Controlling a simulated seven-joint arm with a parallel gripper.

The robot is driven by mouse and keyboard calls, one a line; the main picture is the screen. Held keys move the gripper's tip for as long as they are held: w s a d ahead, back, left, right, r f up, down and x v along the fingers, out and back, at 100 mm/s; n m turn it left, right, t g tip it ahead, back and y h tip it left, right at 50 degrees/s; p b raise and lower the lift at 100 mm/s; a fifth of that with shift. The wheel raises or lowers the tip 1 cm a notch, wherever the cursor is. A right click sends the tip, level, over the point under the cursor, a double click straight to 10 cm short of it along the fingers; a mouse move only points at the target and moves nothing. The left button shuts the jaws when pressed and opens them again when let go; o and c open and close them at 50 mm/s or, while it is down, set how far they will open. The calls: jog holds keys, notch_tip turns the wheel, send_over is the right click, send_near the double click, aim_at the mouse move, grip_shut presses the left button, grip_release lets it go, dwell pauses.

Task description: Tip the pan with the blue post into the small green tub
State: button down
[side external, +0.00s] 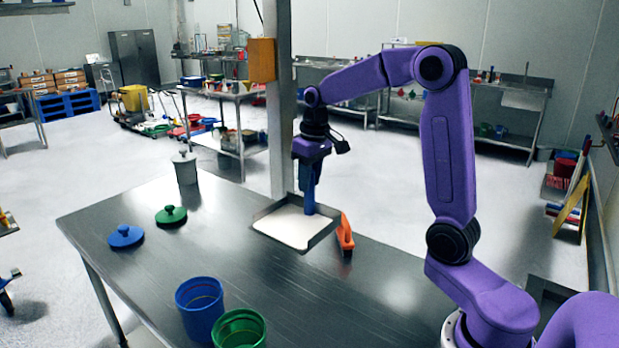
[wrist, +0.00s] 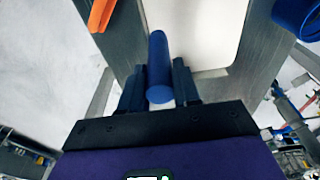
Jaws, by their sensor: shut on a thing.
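The pan (side external: 268,234) is a square, shallow metal tray holding a layer of white powder (side external: 295,226). It is at the far edge of the steel table and looks level; I cannot tell whether it rests on the table. Its blue post (side external: 309,203) stands upright at the pan's side. My gripper (side external: 308,182) points down and is shut on the post. In the wrist view the post (wrist: 158,62) sits between the two fingers, with the powder beyond. The small green tub (side external: 239,330) stands open at the table's near edge, partly cut off by the frame.
An open blue tub (side external: 200,308) stands beside the green tub. A blue lid (side external: 126,236) and a green lid (side external: 171,215) lie at the left. A grey lidded canister (side external: 186,167) stands behind them. An orange tool (side external: 345,236) is right beside the pan. The table's middle is clear.

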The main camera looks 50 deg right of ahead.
jog(key=a+r, duration=0.3)
jog(key=a, duration=1.5)
jog(key=s+a+y, duration=0.1)
jog(key=s+a, duration=0.4)
jog(key=a, duration=0.2)
jog(key=s+a+y, duration=0.1)
jog(key=s+a, duration=0.3)
jog(key=a, duration=0.4)
jog(key=shift+s+a+r, duration=0.2)
jog(key=shift+s+r, duration=0.05)
jog(key=shift+s, duration=0.1)
jog(key=shift+d+f+y, duration=0.3)
jog(key=shift+d+y, duration=0.2)
jog(key=shift+y, duration=0.2)
jog(key=shift+d+f+y, duration=0.3)
jog(key=shift+d+y, duration=0.2)
jog(key=shift+y, duration=0.2)
jog(key=shift+d+f, duration=0.1)
jog(key=shift+d, duration=0.05)
jog(key=shift+d+f+y, duration=0.75)
jog(key=shift+d+y, duration=0.05)
jog(key=shift+y, duration=0.6)
